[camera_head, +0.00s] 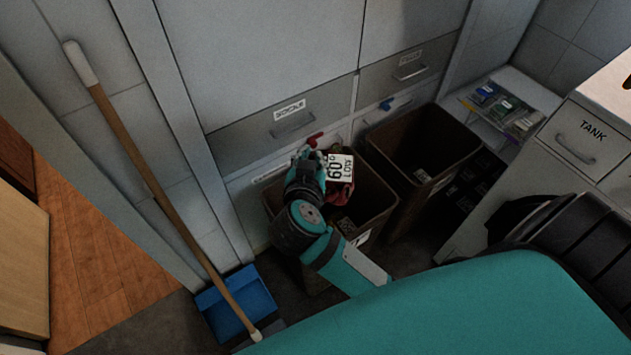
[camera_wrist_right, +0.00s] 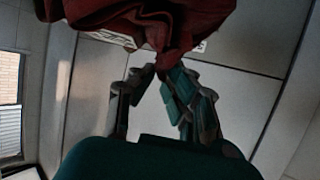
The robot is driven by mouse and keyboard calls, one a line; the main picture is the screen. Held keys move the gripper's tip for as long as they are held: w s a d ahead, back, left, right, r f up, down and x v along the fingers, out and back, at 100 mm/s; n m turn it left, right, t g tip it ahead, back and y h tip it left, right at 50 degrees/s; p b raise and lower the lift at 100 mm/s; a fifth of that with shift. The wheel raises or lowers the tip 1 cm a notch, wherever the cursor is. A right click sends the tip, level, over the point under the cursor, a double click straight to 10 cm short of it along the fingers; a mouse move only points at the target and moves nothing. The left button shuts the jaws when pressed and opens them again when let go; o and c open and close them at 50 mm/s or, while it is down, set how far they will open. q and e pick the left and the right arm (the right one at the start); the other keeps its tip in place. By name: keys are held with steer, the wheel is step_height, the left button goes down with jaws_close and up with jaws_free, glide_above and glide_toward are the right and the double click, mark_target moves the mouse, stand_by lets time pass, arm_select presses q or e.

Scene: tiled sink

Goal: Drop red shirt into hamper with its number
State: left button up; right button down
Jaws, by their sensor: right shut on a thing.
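The red shirt (camera_head: 343,192) hangs at my right gripper (camera_head: 308,158) in the head view, over the left brown hamper (camera_head: 378,205). A white tag reading "60" with smaller print (camera_head: 340,168) shows against the shirt. In the right wrist view the shirt (camera_wrist_right: 150,22) fills the top, and the fingers of the right gripper (camera_wrist_right: 160,82) close toward its lower folds. The right brown hamper (camera_head: 425,150) stands open beside the left one. Pale labels on the hamper fronts are too small or angled to read. My left gripper is out of view.
Grey drawers (camera_head: 270,125) and cabinet doors stand behind the hampers. A wooden-handled broom (camera_head: 150,180) leans at the left above a blue dustpan (camera_head: 237,300). A white unit marked TANK (camera_head: 590,135) and a shelf of small packets (camera_head: 505,108) are at the right.

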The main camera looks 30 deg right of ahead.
arm_select(q)
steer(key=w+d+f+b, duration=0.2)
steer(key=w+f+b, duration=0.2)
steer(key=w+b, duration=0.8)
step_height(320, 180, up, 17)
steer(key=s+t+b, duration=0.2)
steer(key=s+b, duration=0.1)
steer(key=b, duration=0.7)
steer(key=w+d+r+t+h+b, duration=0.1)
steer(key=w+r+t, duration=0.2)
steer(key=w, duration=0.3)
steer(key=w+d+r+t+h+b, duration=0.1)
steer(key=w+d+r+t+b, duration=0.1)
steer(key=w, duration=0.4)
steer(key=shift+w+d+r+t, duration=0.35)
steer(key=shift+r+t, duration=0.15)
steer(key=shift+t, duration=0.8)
arm_select(e)
steer(key=w+d+f, duration=0.2)
steer(key=f, duration=0.6)
steer(key=w+d+f+m+g+h, duration=0.1)
steer(key=w+d+f, duration=0.2)
steer(key=f, duration=0.6)
steer(key=w+d+f+m+h, duration=0.1)
steer(key=w+d+f, duration=0.1)
steer(key=f, duration=0.7)
steer(key=shift+w+d, duration=0.25)
steer(key=shift+w, duration=0.1)
steer(key=c, duration=1.3)
jaws_free()
